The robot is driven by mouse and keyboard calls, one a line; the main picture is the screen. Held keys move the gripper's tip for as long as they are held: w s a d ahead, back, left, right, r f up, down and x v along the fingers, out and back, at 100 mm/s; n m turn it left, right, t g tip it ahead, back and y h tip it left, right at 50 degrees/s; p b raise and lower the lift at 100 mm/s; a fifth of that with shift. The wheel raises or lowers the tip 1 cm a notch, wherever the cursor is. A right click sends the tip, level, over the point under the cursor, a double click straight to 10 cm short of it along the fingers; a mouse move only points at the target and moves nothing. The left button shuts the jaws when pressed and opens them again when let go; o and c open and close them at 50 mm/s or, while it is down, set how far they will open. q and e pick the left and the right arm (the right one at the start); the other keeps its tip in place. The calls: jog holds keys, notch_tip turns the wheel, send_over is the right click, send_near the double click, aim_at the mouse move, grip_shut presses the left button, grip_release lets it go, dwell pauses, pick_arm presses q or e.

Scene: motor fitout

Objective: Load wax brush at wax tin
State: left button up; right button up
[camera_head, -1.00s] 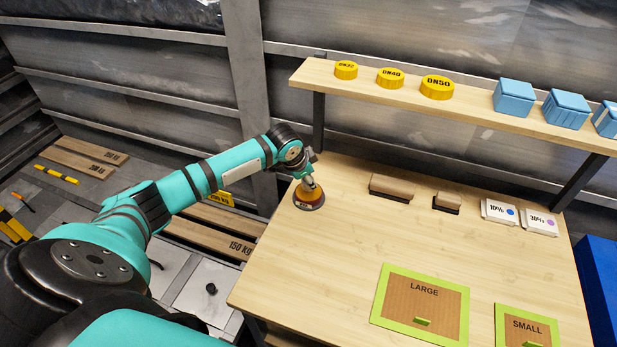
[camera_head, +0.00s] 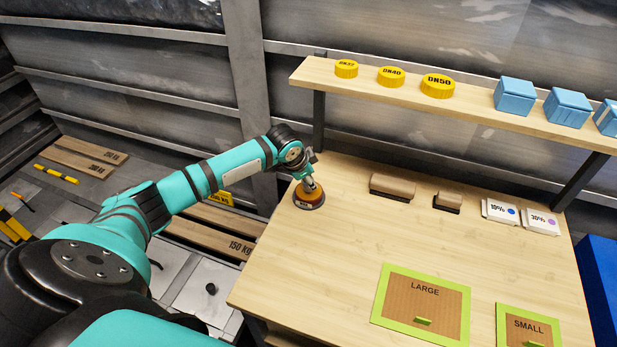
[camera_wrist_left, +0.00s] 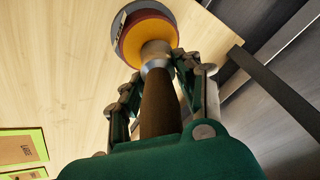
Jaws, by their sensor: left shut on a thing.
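The wax tin (camera_head: 308,201) is a round tin with a dark rim, near the left back corner of the wooden workbench. In the left wrist view it shows as a grey and dark red rim (camera_wrist_left: 118,30) around or under a wide yellow-orange disc (camera_wrist_left: 150,38). My left gripper (camera_head: 308,180) is right above the tin, shut on the wax brush (camera_wrist_left: 158,105), whose dark handle runs between the fingers. The brush's pale collar meets the yellow-orange disc. I cannot tell whether that disc is wax or brush head. My right gripper is not in view.
Two brown blocks with dark undersides (camera_head: 392,186) and two labelled white packs (camera_head: 500,212) lie along the bench's back. Green-framed LARGE (camera_head: 379,308) and SMALL boards lie in front. A shelf (camera_head: 470,113) above holds yellow caps and blue boxes. The bench's middle is clear.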

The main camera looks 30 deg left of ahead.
pick_arm(q)
jog(key=shift+f, duration=0.45)
jog(key=shift+f, duration=0.1)
dwell(2.2)
jog(key=shift+p, duration=0.35)
notch_tip(320, 180, up, 7)
jog(key=p, duration=0.7)
jog(key=shift+p, duration=0.35)
